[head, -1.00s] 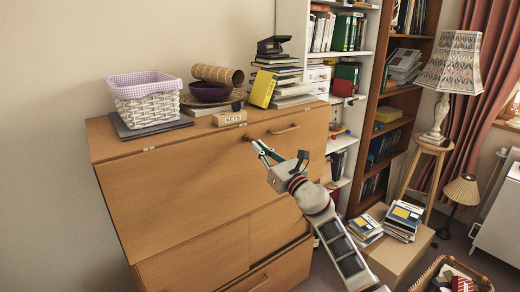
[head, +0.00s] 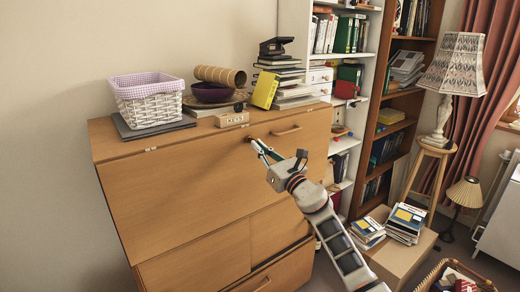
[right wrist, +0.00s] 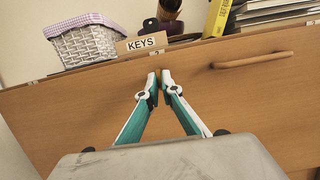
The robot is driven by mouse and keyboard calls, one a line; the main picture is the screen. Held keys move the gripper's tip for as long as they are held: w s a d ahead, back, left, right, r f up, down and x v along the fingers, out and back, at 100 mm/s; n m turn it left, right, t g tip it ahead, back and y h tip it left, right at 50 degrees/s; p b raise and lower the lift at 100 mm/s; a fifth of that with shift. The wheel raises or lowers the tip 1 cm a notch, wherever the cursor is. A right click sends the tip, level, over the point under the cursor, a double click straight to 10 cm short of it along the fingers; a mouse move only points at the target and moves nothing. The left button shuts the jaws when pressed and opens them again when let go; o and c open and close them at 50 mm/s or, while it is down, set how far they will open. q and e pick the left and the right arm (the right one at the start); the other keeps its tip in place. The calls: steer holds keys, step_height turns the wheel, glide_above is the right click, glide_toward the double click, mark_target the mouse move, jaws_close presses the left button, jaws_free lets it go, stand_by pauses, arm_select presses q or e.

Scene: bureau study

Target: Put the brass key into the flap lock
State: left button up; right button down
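My right gripper (head: 254,143) is at the upper front of the wooden bureau's closed flap (head: 190,180). In the right wrist view its two fingertips (right wrist: 159,76) are drawn together, with only a narrow gap between them, close to the flap's top edge. A small brownish piece, apparently the brass key (head: 247,138), shows at the tips; most of it is hidden by the fingers. The flap lock cannot be made out behind the tips, so I cannot tell whether the key is in it. My left gripper is not in view.
A wooden block marked KEYS (right wrist: 141,44) stands on the bureau top above the fingers. A white basket (head: 148,100), a purple bowl (head: 212,92) and stacked books (head: 282,75) stand there too. A bar handle (right wrist: 252,60) projects from the front, right of the gripper.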

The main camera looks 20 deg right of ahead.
steer(key=shift+w+a, duration=0.15)
steer(key=shift+w, duration=0.2)
stand_by(0.4)
steer(key=c, duration=2.3)
jaws_free()
steer(key=o, duration=0.6)
steer(key=shift+p+v, duration=1)
steer(key=shift+v, duration=3.05)
